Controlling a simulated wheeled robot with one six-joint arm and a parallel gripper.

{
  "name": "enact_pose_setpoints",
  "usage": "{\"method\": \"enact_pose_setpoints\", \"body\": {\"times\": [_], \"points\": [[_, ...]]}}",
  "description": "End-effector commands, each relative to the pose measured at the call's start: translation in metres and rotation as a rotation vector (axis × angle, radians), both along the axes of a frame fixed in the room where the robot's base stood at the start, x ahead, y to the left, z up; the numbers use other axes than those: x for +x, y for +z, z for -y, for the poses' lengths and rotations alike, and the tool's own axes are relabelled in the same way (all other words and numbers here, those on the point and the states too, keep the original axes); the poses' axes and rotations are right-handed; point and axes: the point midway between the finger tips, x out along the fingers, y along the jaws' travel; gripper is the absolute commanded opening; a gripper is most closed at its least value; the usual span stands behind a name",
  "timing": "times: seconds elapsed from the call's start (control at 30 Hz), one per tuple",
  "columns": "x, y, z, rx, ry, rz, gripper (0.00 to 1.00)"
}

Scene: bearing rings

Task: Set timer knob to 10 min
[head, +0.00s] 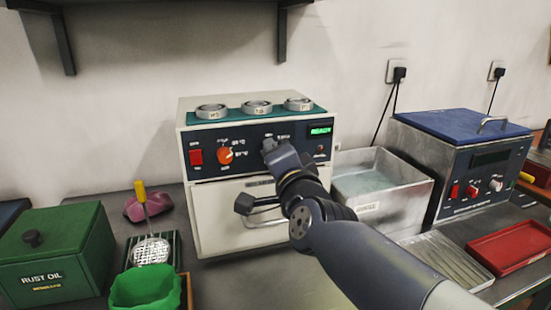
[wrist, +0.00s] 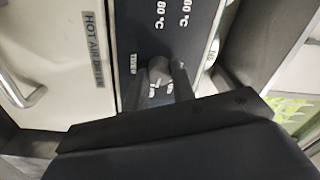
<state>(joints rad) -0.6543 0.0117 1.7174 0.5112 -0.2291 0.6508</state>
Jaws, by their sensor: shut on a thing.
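The timer knob (wrist: 160,70) is a grey round knob on the dark panel of the hot air dryer (head: 240,215). In the wrist view it sits between the two fingers of my gripper (wrist: 158,85), which is shut on it. The word TIMER and small scale marks show around the knob; the pointer's exact setting cannot be read. In the head view my gripper (head: 274,150) is at the panel and mostly covers the knob. An orange temperature knob (head: 225,155) and a red switch (head: 196,157) are to its left, a green-lit display (head: 320,130) to its right.
Several metal rings (head: 257,107) lie on the dryer's teal top. The dryer's door handle (head: 265,218) juts out below my gripper. A metal water tank (head: 385,185) stands close on the right. A green rust oil box (head: 55,255) and a green bin (head: 145,287) are at left.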

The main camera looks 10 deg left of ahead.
Motion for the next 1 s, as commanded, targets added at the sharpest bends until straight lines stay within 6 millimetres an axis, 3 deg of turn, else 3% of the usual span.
{"method": "enact_pose_setpoints", "body": {"times": [0.5, 0.53, 0.77, 1.0], "points": [[0.0002, 0.0008, 0.0, 0.017, -0.001, -0.008, 0.02], [0.0002, 0.0009, 0.0, 0.017, -0.001, -0.008, 0.27], [0.0001, 0.0005, 0.0, 0.016, 0.0, -0.009, 0.46], [-0.0003, 0.0002, 0.0002, 0.015, 0.0, -0.008, 0.46]]}}
